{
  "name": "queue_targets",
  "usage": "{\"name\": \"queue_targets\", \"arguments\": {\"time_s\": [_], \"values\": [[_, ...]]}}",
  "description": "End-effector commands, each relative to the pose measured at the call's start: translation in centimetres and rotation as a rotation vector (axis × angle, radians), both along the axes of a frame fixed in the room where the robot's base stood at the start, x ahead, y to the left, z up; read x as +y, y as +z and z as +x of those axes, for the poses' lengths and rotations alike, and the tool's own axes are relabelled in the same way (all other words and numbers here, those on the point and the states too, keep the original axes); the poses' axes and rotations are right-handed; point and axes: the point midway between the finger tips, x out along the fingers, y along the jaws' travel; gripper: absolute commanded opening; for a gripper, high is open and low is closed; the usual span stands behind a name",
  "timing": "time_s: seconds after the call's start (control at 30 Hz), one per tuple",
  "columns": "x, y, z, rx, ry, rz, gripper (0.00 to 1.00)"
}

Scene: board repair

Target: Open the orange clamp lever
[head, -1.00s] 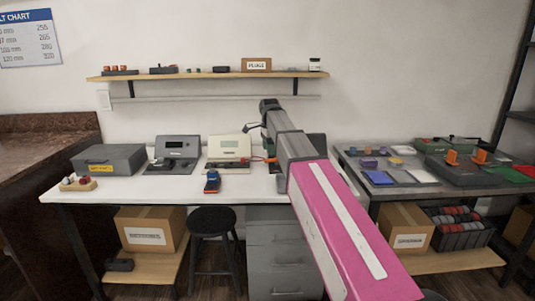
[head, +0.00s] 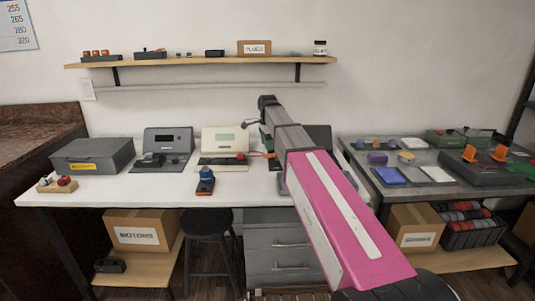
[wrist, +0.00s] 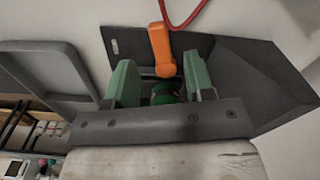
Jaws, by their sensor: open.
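The orange clamp lever (wrist: 161,48) stands upright on a dark grey, angular device (wrist: 245,75) in the wrist view. My gripper (wrist: 159,72) has two green-padded fingers spread apart, and the lever's lower end shows in the gap between them, with nothing gripped. I cannot tell how far the lever is beyond the fingertips. A round green part (wrist: 165,92) shows low between the fingers. In the head view my arm reaches over the white bench (head: 110,195), and its far end hides most of the device.
A red cable (wrist: 188,20) loops close above the lever. A beige meter (head: 224,142) and a grey meter (head: 168,143) stand left of my arm. The right-hand table (head: 440,189) holds trays and orange parts.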

Motion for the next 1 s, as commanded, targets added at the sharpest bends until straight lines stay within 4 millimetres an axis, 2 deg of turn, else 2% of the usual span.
{"name": "queue_targets", "arguments": {"time_s": [0.1,0.3,0.73,0.8,0.87,0.9,1.0], "values": [[0.0,-2.1,-0.1,0.002,0.0,-0.001,0.49],[0.0,-4.2,0.0,0.001,0.0,0.0,0.49],[0.0,-4.9,0.0,-0.001,0.0,0.0,0.49],[0.0,-4.9,0.0,-0.001,0.0,0.0,0.26],[0.0,-4.9,0.0,-0.001,0.0,0.0,0.07],[0.0,-4.9,0.0,-0.001,0.0,0.0,0.0],[0.0,-4.9,0.0,-0.001,0.0,0.0,0.0]]}}
